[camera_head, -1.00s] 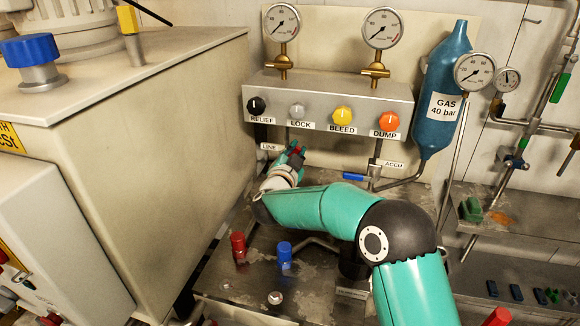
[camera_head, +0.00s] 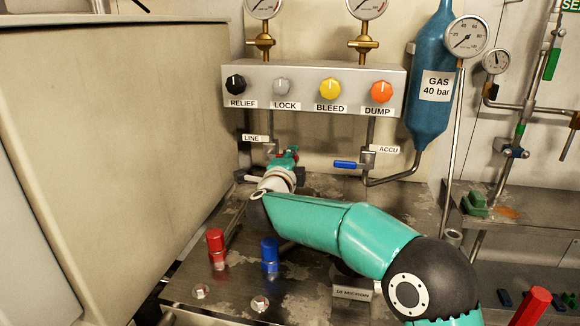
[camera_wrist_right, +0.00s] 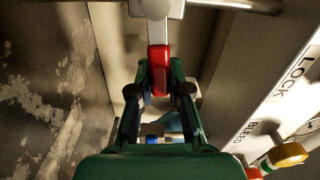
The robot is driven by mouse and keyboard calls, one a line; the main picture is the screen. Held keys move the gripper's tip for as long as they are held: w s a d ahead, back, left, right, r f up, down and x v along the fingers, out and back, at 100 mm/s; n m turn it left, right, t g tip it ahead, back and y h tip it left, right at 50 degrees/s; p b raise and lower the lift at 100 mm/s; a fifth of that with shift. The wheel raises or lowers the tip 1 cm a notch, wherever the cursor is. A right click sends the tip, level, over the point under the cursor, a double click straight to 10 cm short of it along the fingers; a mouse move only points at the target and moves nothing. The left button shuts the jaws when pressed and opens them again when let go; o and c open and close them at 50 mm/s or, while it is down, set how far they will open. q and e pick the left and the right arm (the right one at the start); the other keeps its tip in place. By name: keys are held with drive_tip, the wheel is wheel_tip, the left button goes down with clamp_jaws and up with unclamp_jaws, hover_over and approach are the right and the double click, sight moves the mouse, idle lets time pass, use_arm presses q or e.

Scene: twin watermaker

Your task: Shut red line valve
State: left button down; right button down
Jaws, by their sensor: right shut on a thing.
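The red lever (camera_wrist_right: 159,72) of the line valve lies between my right fingertips in the right wrist view. Its metal stem (camera_wrist_right: 157,35) runs up to a pale fitting at the top edge. My right gripper (camera_wrist_right: 158,82) is shut on the lever, with a green finger on each side. In the head view my right gripper (camera_head: 287,157) is at the valve below the LINE label (camera_head: 255,139). The gripper and wrist hide most of the lever there, so its angle is hard to read. My left gripper is not in view.
A blue lever (camera_head: 345,165) sits level on the ACCU pipe to the right. The knob panel (camera_head: 315,90) is above. A red-capped fitting (camera_head: 216,245) and a blue-capped one (camera_head: 270,253) stand on the bench in front. A large beige tank (camera_head: 110,120) stands to the left.

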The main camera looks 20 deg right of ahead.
drive_tip(key=shift+f+m+b, duration=0.4)
drive_tip(key=shift+f, duration=0.15)
drive_tip(key=c, duration=1.1)
unclamp_jaws()
drive_tip(key=shift+d, duration=0.1)
drive_tip(key=shift+r, duration=0.1)
drive_tip(key=shift+r, duration=0.1)
drive_tip(key=v, duration=1.2)
